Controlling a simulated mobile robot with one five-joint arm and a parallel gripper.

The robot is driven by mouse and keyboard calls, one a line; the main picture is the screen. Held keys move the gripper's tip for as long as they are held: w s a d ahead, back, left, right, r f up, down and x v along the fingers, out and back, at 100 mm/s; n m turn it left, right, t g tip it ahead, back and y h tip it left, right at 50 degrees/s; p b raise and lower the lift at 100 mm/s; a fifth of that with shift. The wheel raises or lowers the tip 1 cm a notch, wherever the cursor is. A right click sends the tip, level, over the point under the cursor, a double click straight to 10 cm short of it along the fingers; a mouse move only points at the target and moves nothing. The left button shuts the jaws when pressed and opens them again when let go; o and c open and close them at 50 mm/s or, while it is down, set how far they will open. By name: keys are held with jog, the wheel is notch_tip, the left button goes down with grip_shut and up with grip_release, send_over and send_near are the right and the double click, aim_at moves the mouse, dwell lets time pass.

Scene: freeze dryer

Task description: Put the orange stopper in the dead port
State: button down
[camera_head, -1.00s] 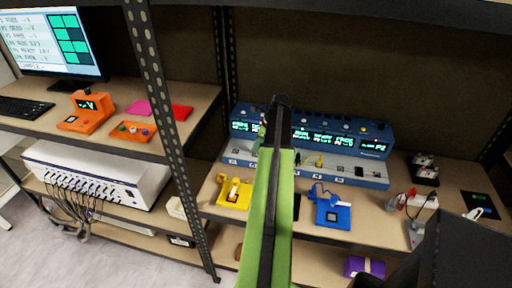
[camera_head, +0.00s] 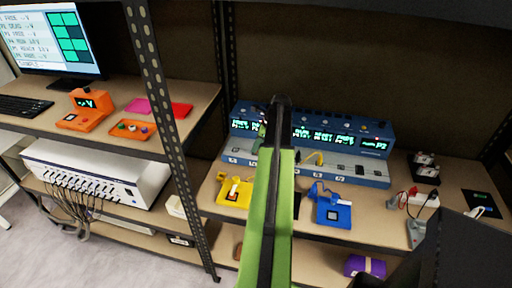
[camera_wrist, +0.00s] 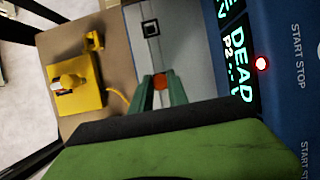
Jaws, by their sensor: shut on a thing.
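The orange stopper (camera_wrist: 160,81) sits between the two green fingers of my gripper (camera_wrist: 161,88), which is shut on it in the wrist view. A display (camera_wrist: 236,62) reading "DEAD" and "P2" is just right of the gripper. Below that display's panel, a pale ledge (camera_wrist: 185,45) with a black-and-white square marker (camera_wrist: 151,28) lies beyond the fingertips. The port's opening cannot be made out. In the head view, the long blue device (camera_head: 375,174) with several displays stands on the shelf, and my green arm covers part of it and most of the gripper.
A yellow fixture (camera_head: 233,195), also in the wrist view (camera_wrist: 75,100), and a blue fixture (camera_head: 333,213) stand in front of the device. A yellow cable (camera_wrist: 117,93) runs near the fingers. A shelf post (camera_head: 165,125) rises left of the arm.

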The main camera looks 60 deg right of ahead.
jog(key=shift+f+b, duration=0.65)
jog(key=shift+f, duration=0.05)
jog(key=c, duration=1.2)
grip_release()
jog(key=shift+r, duration=0.1)
jog(key=shift+r+p, duration=0.35)
jog(key=shift+p, duration=0.1)
jog(key=p+v, duration=1.5)
jog(key=v, duration=0.1)
jog(key=shift+s+r, duration=0.2)
jog(key=shift+r, duration=0.1)
jog(key=shift+f, duration=0.1)
